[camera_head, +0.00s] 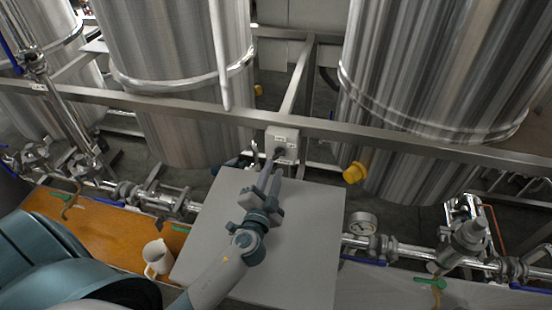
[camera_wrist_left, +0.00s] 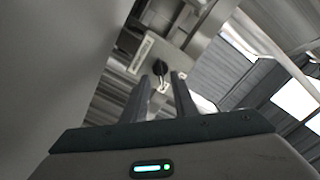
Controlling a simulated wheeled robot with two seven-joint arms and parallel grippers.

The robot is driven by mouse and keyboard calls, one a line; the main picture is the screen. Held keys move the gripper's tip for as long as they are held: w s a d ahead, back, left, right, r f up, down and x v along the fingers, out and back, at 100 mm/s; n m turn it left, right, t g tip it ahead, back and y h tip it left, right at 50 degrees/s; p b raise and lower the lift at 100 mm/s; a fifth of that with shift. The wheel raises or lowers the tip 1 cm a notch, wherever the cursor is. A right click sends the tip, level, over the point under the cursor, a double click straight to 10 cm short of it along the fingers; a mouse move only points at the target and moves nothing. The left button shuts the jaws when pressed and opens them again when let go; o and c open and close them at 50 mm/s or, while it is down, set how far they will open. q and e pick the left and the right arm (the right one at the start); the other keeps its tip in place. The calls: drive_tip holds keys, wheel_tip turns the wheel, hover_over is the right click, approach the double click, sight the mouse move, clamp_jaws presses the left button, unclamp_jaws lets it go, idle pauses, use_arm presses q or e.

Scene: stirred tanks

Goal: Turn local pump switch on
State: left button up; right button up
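The local pump switch is a small light grey box (camera_head: 283,137) on the metal rail between the tanks, with a dark knob (camera_head: 279,152) on its front. In the left wrist view the black knob (camera_wrist_left: 160,68) shows on the box face, beside a label strip. My left gripper (camera_head: 272,168) points at the box with its fingertips just short of or near the knob. In the left wrist view its two fingers (camera_wrist_left: 163,85) stand apart with a gap, and the knob appears beyond the gap. I cannot tell whether they touch it. My right gripper is not in view.
A flat grey panel (camera_head: 325,215) lies under my left arm. Large steel tanks (camera_head: 420,80) stand behind the metal rail (camera_head: 400,137). A white jug (camera_head: 157,258) stands at lower left. A pressure gauge (camera_head: 361,223) and a yellow-capped fitting (camera_head: 355,172) are at right.

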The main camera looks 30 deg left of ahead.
sight(277, 159)
use_arm(q)
drive_tip(key=shift+p+x, duration=0.45)
drive_tip(key=shift+x, duration=1.65)
clamp_jaws()
